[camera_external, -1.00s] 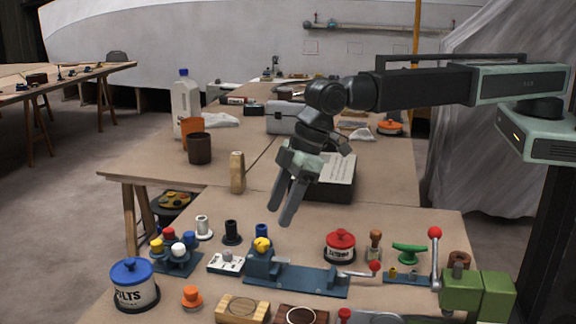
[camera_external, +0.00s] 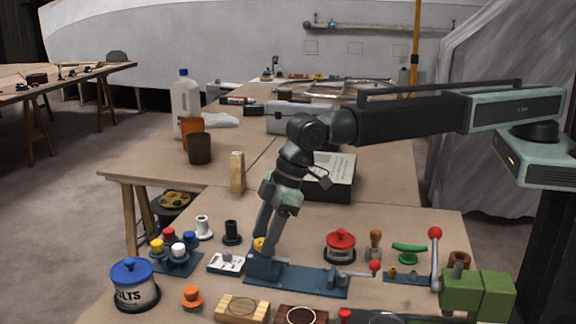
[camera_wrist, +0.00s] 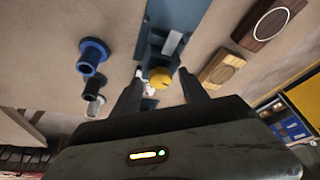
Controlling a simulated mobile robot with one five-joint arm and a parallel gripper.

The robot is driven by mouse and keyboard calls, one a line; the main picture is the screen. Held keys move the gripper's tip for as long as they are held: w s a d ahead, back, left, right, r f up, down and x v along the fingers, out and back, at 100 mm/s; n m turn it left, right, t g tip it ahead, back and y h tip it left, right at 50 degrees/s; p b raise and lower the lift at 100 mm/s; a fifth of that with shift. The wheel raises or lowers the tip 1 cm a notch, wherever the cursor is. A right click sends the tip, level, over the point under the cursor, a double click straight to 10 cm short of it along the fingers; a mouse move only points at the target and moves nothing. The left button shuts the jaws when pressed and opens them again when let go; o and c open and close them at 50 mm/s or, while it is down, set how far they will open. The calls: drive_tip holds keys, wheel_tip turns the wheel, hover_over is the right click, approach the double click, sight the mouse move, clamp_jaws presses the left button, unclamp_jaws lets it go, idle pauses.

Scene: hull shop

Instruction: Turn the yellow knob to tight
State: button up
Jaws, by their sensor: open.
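The yellow knob (camera_external: 258,243) sits on the raised block at the left end of a blue fixture (camera_external: 310,281). It is partly hidden by a finger in the external view. In the wrist view the knob (camera_wrist: 160,77) shows between the two fingertips, with the blue fixture (camera_wrist: 178,14) behind it. My gripper (camera_external: 266,249) points down over the block, its fingers spread around the knob. In the wrist view the gripper (camera_wrist: 161,75) is open, with one finger on each side. I cannot tell whether either finger touches the knob. No tight mark is readable.
A white switch plate (camera_external: 226,263) stands close left of the block. A blue base with several coloured knobs (camera_external: 176,262) is farther left. Wooden blocks (camera_external: 242,309) lie in front.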

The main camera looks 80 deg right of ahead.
clamp_jaws()
drive_tip(key=m, duration=0.1)
drive_tip(key=m+h, duration=0.1)
drive_tip(key=m, duration=0.1)
drive_tip(key=m+h, duration=0.1)
drive_tip(key=shift+s+a+m+t, duration=0.1)
drive_tip(key=shift+a+m+t, duration=0.15)
drive_tip(key=shift+m+t, duration=0.05)
drive_tip(key=shift+a+m+h, duration=0.1)
drive_tip(key=shift+m+h, duration=0.7)
drive_tip(key=shift+m, duration=1.5)
unclamp_jaws()
